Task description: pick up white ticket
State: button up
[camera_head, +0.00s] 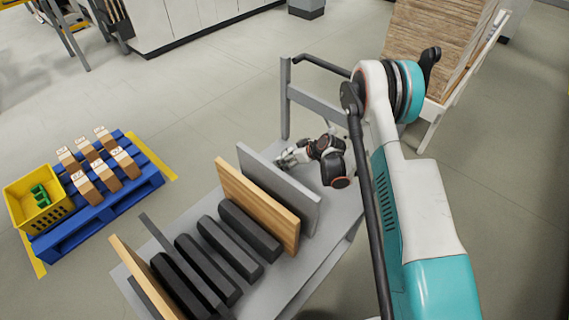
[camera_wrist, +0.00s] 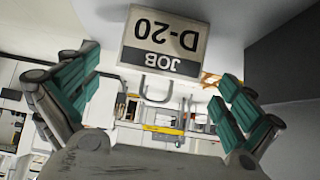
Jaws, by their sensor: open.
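The white ticket (camera_wrist: 163,40) shows in the wrist view at the top centre, with "JOB" and "D-20" printed on it, upside down in this view. My gripper (camera_wrist: 158,92) is open, with its teal-padded fingers spread to the left and right below the ticket in the picture. Nothing is between the fingers, and I see no contact with the ticket. In the head view my gripper (camera_head: 283,158) is small, beside the grey panel on the cart. I cannot make out the ticket in the head view.
The grey cart (camera_head: 335,215) carries a grey panel (camera_head: 285,200), a wooden panel (camera_head: 262,207) and several black blocks (camera_head: 230,246). A blue pallet (camera_head: 90,215) with several brown boxes and a yellow crate (camera_head: 30,203) stand left. Floor between is clear.

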jog(key=b+x, duration=0.3)
jog(key=x, duration=0.5)
jog(key=shift+w+a+f, duration=0.1)
jog(key=shift+w+a, duration=0.05)
jog(key=shift+c, duration=0.2)
jog(key=c, duration=0.7)
